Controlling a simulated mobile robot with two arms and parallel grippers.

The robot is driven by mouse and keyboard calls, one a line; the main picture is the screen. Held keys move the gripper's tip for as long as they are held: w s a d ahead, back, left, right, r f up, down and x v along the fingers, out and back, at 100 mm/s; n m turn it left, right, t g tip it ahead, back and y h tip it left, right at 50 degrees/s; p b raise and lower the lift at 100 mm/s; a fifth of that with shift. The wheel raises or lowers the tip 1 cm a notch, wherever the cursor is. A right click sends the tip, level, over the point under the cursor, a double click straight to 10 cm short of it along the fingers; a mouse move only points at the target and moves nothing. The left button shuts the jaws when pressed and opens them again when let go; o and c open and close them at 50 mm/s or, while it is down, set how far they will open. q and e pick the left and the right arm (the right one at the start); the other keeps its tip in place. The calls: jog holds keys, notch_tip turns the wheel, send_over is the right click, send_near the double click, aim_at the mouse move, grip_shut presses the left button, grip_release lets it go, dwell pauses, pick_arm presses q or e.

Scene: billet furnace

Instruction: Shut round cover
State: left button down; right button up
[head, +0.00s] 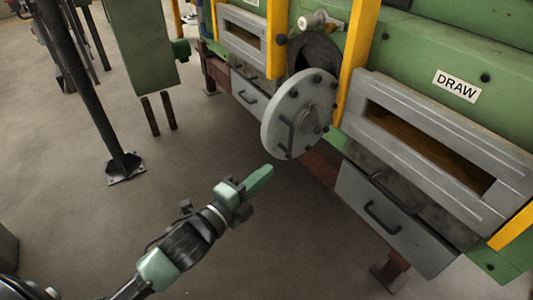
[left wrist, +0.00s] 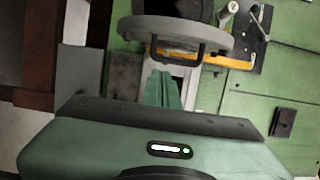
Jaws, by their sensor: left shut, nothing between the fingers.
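The round cover (head: 299,112) is a thick grey disc with several dark bolts and a dark bar handle (head: 285,134) on its face. It stands swung open, out from the dark round opening (head: 314,52) in the green furnace. My left gripper (head: 262,178) is shut and empty, below and left of the cover, and appears apart from it. In the left wrist view the cover (left wrist: 178,35) and its handle (left wrist: 178,60) lie just beyond the shut green fingers (left wrist: 166,90). My right gripper is not in view.
A grey drawer front (head: 382,215) and a slotted grey panel labelled DRAW sit right of the cover. Yellow uprights (head: 358,50) flank the opening. A green box (head: 146,45) on legs and a dark post (head: 85,80) stand at left. The floor between is clear.

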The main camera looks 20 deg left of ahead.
aim_at(291, 149)
pick_arm(q)
jog(key=p+x, duration=0.1)
jog(key=x, duration=0.4)
jog(key=shift+w+d+r, duration=0.2)
jog(key=shift+w+d, duration=0.05)
jog(key=shift+w, duration=0.1)
jog(key=a, duration=0.1)
jog(key=w+a, duration=0.1)
jog(key=a, duration=0.1)
jog(key=shift+w+a+f+p, duration=0.2)
jog(key=shift+w+a+p, duration=0.1)
jog(key=shift+w, duration=0.1)
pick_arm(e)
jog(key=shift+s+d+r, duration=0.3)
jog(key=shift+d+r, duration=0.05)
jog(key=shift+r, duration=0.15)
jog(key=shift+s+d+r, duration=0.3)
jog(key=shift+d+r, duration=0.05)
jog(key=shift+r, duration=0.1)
pick_arm(q)
jog(key=shift+a, duration=0.15)
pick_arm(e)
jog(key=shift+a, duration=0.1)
